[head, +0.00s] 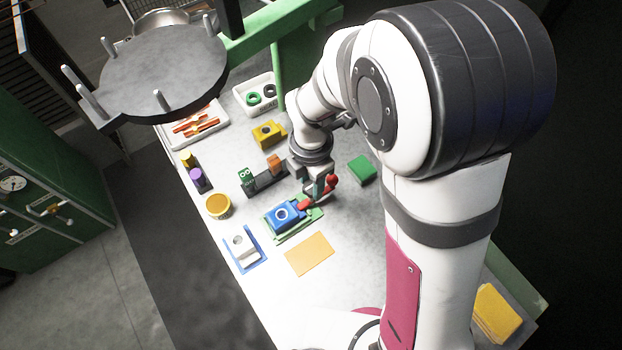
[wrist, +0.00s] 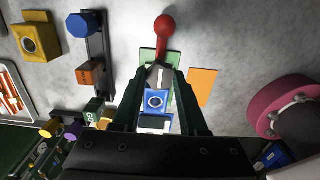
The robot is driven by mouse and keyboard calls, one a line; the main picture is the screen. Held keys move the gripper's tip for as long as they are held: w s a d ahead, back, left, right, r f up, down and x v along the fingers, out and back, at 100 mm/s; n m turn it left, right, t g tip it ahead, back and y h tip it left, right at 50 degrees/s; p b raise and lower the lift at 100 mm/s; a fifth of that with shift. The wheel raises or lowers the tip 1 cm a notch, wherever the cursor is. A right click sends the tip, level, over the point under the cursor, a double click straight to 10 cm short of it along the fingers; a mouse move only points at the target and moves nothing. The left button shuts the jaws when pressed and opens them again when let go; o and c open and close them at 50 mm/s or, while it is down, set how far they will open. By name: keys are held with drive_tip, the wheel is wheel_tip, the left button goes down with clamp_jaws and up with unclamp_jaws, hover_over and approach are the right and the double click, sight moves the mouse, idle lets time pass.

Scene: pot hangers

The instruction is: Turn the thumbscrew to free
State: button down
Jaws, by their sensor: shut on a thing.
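My gripper (head: 316,190) points down beside the blue block (head: 284,215), which has a pale ring on top and sits on a green plate (head: 311,221). In the wrist view, my two dark green fingers (wrist: 158,78) close around a grey piece at the base of a red ball-ended handle (wrist: 165,45). The handle extends away from the blue block (wrist: 155,102). The red part also shows at the fingertips in the head view (head: 306,203). I cannot tell for sure that this piece is the thumbscrew, and my fingers partly hide its contact.
A dark rail (head: 265,181) with small coloured pieces stands close left of my gripper. A green block (head: 362,170) lies to the right. An orange sheet (head: 309,254) and a blue-edged fixture (head: 242,250) lie in front. A yellow block (head: 268,133) is farther back.

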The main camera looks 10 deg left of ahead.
sight(311, 186)
idle(0.3)
drive_tip(key=shift+c, duration=2.2)
unclamp_jaws()
wheel_tip(311, 186, up, 16)
drive_tip(key=shift+f, duration=0.1)
drive_tip(key=s+d+f+m+y, duration=0.1)
drive_tip(key=s+d+m, duration=0.5)
drive_tip(key=m, duration=1)
drive_tip(key=s+d+f+m, duration=0.1)
drive_tip(key=s+d+m, duration=0.5)
drive_tip(key=m, duration=1)
drive_tip(key=s, duration=0.3)
drive_tip(key=shift+s+d+m+y, duration=0.3)
drive_tip(key=shift+s+m+y, duration=0.1)
